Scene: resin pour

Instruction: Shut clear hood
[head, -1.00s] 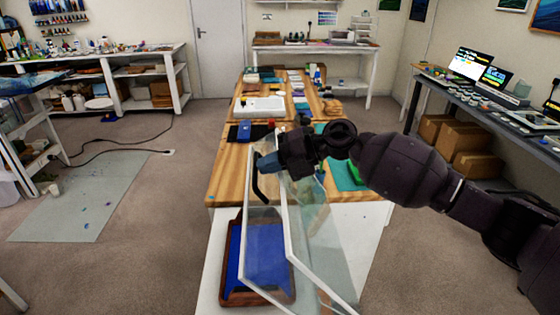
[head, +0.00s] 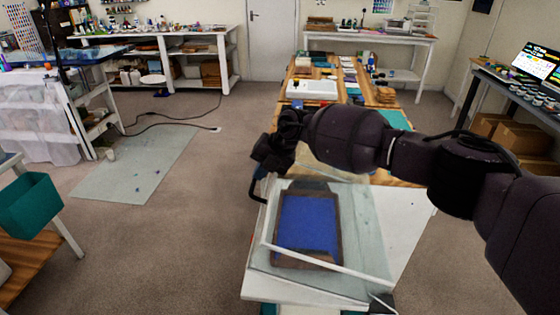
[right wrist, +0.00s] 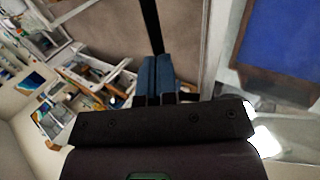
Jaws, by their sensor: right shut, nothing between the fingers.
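The clear hood (head: 362,232), with see-through panels and white edges, now lies low over a wooden-framed tray with a blue surface (head: 310,222) at the near end of the workbench. I cannot tell whether its edge rests fully on the bench. The left gripper is not in view.
The wooden workbench (head: 395,182) runs away from me, with a white tray (head: 311,89) and small items farther back.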

